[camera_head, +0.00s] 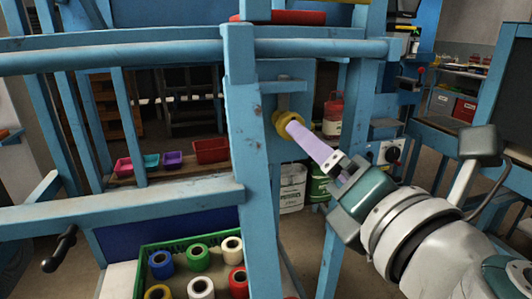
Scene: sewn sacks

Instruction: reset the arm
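My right arm comes in from the lower right. A long lilac part runs from the front of my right gripper (313,147) up and left to a small yellow ring-shaped piece (288,121). The far end of the lilac part overlaps the yellow piece, and I cannot tell if they touch. The yellow piece is in front of a blue panel beside the thick blue post. I cannot tell if the fingers are apart. My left gripper is not in view.
Blue posts and rails (240,130) stand close to my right arm. A green crate (185,243) holds several coloured spools at the bottom. Red (211,151), teal and purple bins sit on a shelf at left. A red container (333,115) and white can (291,188) stand behind.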

